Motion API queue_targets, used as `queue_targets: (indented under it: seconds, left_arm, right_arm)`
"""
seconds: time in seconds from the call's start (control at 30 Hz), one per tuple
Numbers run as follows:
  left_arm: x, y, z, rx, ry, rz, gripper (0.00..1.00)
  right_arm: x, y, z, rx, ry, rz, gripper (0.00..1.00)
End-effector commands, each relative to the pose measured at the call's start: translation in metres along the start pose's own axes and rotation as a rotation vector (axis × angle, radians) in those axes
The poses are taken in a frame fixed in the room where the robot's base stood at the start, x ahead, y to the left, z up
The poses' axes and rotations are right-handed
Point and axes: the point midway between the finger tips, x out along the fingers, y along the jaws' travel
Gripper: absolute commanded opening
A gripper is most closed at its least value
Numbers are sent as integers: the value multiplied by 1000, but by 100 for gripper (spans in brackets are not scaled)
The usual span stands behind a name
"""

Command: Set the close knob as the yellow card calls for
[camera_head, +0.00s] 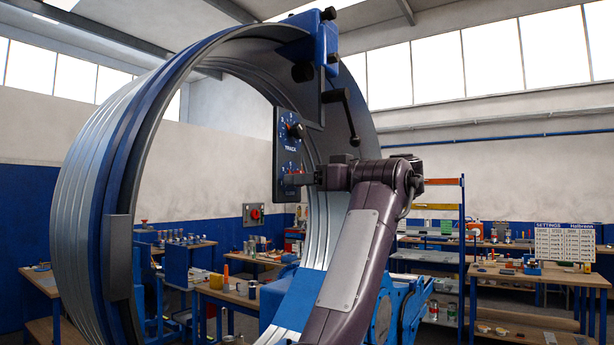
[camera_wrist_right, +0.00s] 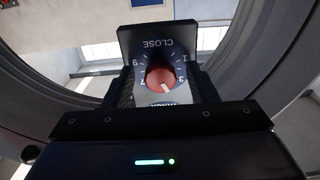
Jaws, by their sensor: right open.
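The dark control panel (camera_head: 287,150) hangs inside the spiral duct's ring. Its upper knob (camera_head: 295,130) has the word TRACK below it. My right gripper (camera_head: 299,179) is at the panel's lower part and covers the lower knob in the head view. In the right wrist view the close knob (camera_wrist_right: 160,76) is red, under an upside-down CLOSE label and with numbers around it. Its white mark points toward the bottom of that picture, slightly right. My open fingers stand on either side of it; contact cannot be told. I cannot make out a yellow card.
A white settings board (camera_head: 564,242) stands on the right bench, its rows too small to read. The ring (camera_head: 110,190) surrounds the panel. A black crank handle (camera_head: 346,112) hangs just above my right wrist. Workbenches with tools and parts stand behind.

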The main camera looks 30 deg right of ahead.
Motion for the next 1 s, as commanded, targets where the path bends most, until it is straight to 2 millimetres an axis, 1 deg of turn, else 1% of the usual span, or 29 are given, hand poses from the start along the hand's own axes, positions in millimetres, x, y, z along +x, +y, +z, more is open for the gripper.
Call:
queue_targets:
  seconds: [0.03, 0.1, 0.17, 0.3, 0.4, 0.43, 0.47, 0.77, 1.0]
  left_arm:
    - [0, -1, -3, -1, 4, -1, 0]
    - [1, -1, -2, -2, 2, -1, 0]
    - [1, 0, 2, -2, -3, 0, 0]
    - [0, 3, 18, -2, -25, 4, 0]
    - [0, 5, 25, -2, -37, 6, 0]
    - [0, 5, 26, -1, -38, 6, 0]
    - [0, 5, 26, -1, -39, 6, 0]
    - [4, 6, 19, 1, -28, 8, 0]
    - [16, 6, 15, 1, -19, 8, 0]
  right_arm:
    - [0, 0, 0, 0, 1, 1, 52]
    - [-1, 0, 0, 0, 1, 1, 52]
    - [-1, 0, 0, 0, 1, 1, 44]
    - [-1, 0, 0, 0, 1, 1, 26]
    - [-1, 0, 0, 0, 1, 1, 13]
    - [-1, 0, 0, -1, 0, 1, 9]
    - [-1, 0, 0, -1, 0, 0, 7]
    - [-1, 0, 1, 31, 0, 0, 7]
    - [-1, 0, 2, 160, 1, -1, 7]
